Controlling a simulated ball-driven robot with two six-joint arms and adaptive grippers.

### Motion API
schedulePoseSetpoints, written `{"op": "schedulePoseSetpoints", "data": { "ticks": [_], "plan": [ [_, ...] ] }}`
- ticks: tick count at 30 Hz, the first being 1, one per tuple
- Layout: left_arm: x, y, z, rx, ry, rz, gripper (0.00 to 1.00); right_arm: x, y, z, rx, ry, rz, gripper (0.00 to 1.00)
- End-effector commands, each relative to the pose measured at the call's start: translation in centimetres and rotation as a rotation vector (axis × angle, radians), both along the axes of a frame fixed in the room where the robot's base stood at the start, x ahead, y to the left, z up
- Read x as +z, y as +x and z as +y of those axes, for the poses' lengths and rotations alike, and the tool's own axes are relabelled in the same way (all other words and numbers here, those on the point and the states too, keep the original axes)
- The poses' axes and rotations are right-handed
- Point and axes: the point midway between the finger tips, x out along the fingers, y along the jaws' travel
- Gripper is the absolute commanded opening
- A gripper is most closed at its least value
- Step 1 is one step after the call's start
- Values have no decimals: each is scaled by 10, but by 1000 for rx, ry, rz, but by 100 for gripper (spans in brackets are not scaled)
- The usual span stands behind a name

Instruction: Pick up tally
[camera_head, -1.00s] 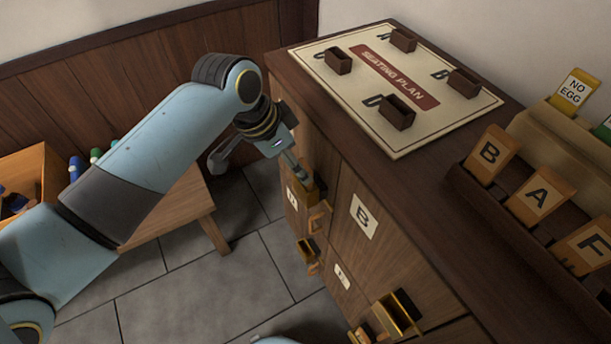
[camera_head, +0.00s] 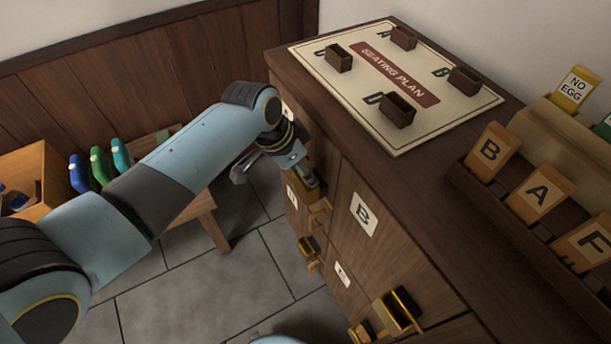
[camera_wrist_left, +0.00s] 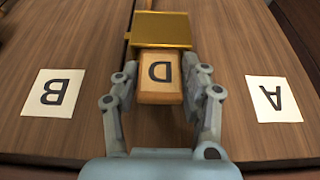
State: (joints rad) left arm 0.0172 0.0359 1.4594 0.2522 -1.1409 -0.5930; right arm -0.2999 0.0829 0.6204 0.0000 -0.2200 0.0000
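An orange tally marked D (camera_wrist_left: 160,75) stands at a brass holder (camera_wrist_left: 160,28) on the cabinet front, in the left wrist view. My left gripper (camera_wrist_left: 161,65) has one finger on each side of it, close to its edges. I cannot tell whether the fingers press on it. In the head view my left gripper (camera_head: 303,172) is at the cabinet's left front, and the D tally is mostly hidden by it. My right gripper is not in view.
The cabinet front has plates A (camera_wrist_left: 273,98) and B (camera_head: 364,215) and more brass holders (camera_head: 397,312). On top lie a seating plan board (camera_head: 450,119) and a rack (camera_head: 463,184) with several tallies. A low bench (camera_head: 209,204) stands left.

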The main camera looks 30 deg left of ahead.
Motion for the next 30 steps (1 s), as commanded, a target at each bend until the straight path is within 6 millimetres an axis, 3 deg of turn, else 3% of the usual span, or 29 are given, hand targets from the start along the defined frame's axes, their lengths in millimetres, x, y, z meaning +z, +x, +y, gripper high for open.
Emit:
{"op": "schedulePoseSetpoints", "data": {
  "ticks": [1,6,17,23,30],
  "plan": [
    [0,0,0,0,0,0,35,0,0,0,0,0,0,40],
    [0,0,0,0,0,0,13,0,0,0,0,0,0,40],
    [6,0,0,0,0,-2,12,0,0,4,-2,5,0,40],
    [31,1,0,-1,1,-4,12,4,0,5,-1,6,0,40],
    [84,1,0,-1,0,-5,12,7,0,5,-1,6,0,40]
  ]
}}
